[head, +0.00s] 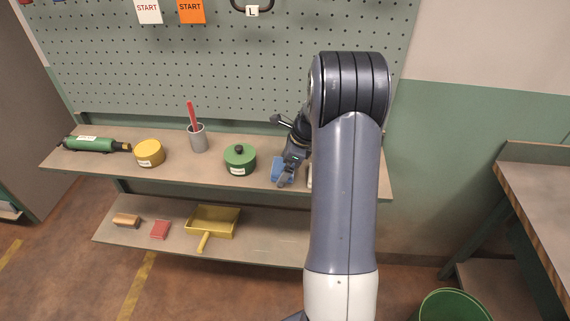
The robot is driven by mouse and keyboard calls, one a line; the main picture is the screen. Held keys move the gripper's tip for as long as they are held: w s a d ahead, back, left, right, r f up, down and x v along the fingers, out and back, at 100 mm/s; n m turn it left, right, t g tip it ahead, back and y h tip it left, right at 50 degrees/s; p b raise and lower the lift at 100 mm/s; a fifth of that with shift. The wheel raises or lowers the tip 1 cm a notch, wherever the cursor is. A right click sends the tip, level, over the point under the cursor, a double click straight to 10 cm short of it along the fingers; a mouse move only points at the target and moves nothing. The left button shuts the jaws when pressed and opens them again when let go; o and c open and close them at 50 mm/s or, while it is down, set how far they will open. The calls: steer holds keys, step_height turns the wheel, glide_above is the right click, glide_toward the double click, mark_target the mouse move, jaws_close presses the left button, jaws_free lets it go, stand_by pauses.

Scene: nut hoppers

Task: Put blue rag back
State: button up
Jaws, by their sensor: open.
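A small blue thing, probably the blue rag (278,168), shows at the upper shelf, right of the green pot. My gripper (282,183) is at the blue thing, low over the shelf, with its jaws open. The gripper partly covers the blue thing, and I cannot tell whether they touch. The upper shelf (213,173) runs below the pegboard. My arm hides the shelf's right part and whatever lies behind it.
A yellow dustpan (213,222), red block (160,229) and brush (126,220) lie below. A green bin (452,306) stands right.

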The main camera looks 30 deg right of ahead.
mark_target(279, 165)
steer(key=v, duration=1.2)
steer(key=shift+r+b, duration=0.2)
steer(key=shift+b, duration=0.2)
steer(key=x, duration=1.2)
steer(key=shift+f+p, duration=0.2)
steer(key=shift+p, duration=0.2)
steer(key=shift+r, duration=1.95)
